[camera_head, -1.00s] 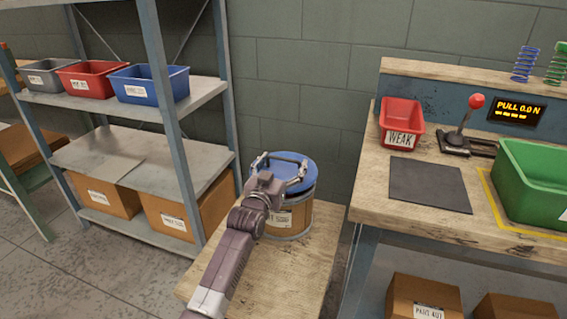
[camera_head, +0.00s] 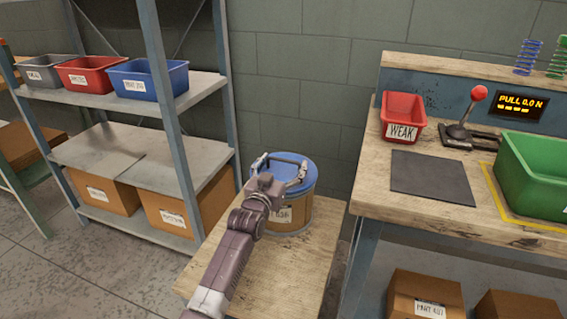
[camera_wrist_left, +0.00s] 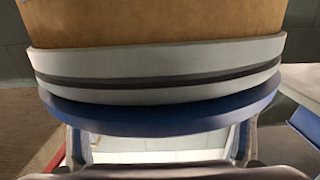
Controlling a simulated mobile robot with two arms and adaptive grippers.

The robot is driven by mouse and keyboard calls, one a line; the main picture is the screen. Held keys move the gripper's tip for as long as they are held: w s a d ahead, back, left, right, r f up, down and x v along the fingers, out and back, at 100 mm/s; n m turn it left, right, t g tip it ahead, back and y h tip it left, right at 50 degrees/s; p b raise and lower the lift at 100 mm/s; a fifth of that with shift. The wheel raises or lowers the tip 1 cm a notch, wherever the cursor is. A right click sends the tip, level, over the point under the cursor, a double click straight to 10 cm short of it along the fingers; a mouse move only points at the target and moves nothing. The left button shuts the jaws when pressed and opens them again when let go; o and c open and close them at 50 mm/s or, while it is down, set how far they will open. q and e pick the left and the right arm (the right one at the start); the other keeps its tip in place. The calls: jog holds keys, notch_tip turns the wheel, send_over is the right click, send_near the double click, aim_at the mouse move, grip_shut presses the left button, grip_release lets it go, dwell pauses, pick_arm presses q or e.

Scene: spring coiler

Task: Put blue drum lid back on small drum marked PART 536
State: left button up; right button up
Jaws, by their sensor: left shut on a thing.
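The small drum (camera_head: 296,213) is brown with a grey top band and stands on a low wooden stand. Its white label is partly covered by my arm, with only the end, like "536", showing. The blue drum lid (camera_head: 303,182) lies about level on the drum's top. My left gripper (camera_head: 283,168) is at the lid's top, shut on the lid. In the left wrist view the lid (camera_wrist_left: 165,117) appears against the drum's grey band (camera_wrist_left: 160,83), with no clear gap between them. The exact grip contact is hidden. My right gripper is not in view.
The low wooden stand (camera_head: 285,267) has bare room in front of the drum. A shelf rack (camera_head: 197,155) with bins and boxes stands on the left. On the right, a workbench (camera_head: 372,190) carries a red "WEAK" bin (camera_head: 402,108), a black mat (camera_head: 430,176) and a green bin (camera_head: 535,180).

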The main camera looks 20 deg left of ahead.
pick_arm(q)
jog(key=o, duration=1.5)
jog(key=shift+s, duration=0.1)
jog(key=s, duration=1.2)
jog(key=shift+a, duration=0.2)
